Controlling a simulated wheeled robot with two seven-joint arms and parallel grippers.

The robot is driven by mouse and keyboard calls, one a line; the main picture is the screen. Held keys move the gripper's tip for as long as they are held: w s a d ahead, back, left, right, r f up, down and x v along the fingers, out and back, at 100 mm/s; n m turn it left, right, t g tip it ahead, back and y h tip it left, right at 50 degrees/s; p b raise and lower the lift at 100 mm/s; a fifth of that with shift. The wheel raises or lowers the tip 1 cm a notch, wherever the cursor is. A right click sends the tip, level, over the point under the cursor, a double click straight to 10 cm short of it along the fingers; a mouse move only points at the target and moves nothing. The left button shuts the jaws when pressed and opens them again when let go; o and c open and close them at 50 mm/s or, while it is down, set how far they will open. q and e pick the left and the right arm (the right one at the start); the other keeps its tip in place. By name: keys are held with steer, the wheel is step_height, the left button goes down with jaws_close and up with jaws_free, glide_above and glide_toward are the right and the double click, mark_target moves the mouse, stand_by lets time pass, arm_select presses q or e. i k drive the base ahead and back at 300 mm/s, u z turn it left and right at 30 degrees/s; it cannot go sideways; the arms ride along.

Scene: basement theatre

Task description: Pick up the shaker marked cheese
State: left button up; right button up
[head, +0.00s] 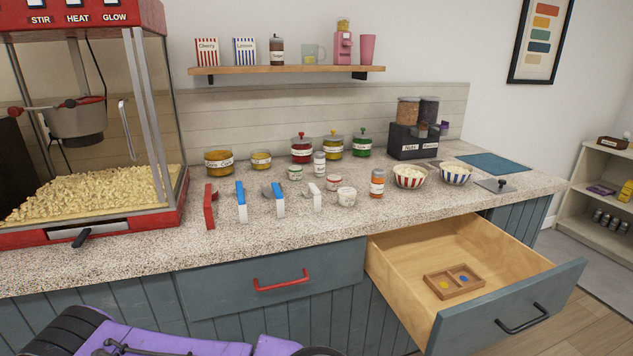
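An orange shaker (377,184) with a dark lid stands upright on the speckled counter, right of the middle. It has a white label whose word is too small to read. A whitish shaker (319,164) with a grey lid stands upright farther back, between small tubs and jars; its label is also too small to read. I cannot tell from the labels which one is marked cheese. Neither of my grippers is in view; only purple and black parts of my own body show at the bottom edge.
Small tubs (346,197) and striped bowls (410,177) flank the orange shaker. Several scoops (241,204) stand to the left, beside a popcorn machine (90,130). Lidded jars (302,150) stand behind. An open drawer (415,290) juts out below. The counter's front strip is clear.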

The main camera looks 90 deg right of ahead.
mark_target(378, 176)
steer(key=z, duration=0.05)
steer(key=k, duration=1)
steer(key=z, duration=0.2)
